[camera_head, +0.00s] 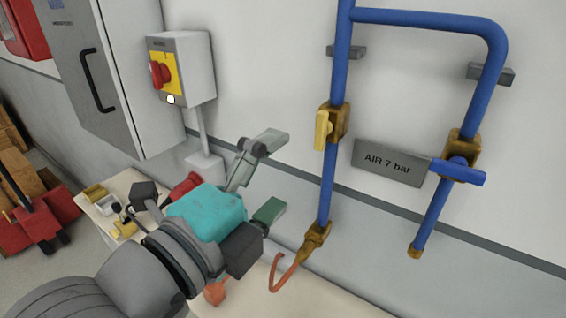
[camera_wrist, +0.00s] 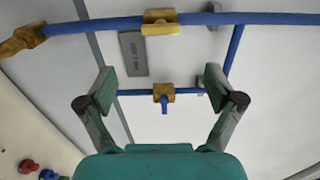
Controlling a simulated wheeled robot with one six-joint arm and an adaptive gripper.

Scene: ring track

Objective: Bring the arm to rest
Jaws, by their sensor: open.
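My gripper (camera_head: 270,178) is in the middle of the head view, in front of the wall and above the bench. Its two fingers are spread wide with nothing between them. In the wrist view my gripper (camera_wrist: 157,92) also shows open, its green pads apart. Beyond it are the blue air pipes (camera_head: 341,70) with a yellow-handled valve (camera_head: 325,130) and a blue-handled valve (camera_head: 459,171). The gripper appears apart from the pipes and valves. The valves also show in the wrist view, the yellow one (camera_wrist: 160,22) at the top and the blue one (camera_wrist: 164,97) between the fingers.
A grey sign (camera_head: 388,162) reads "AIR 7 bar". An orange hose (camera_head: 284,272) hangs from the left pipe to the bench (camera_head: 330,300). A switch box (camera_head: 182,70) with a red knob and a grey cabinet (camera_head: 115,75) stand left. Small parts lie on the bench's left end.

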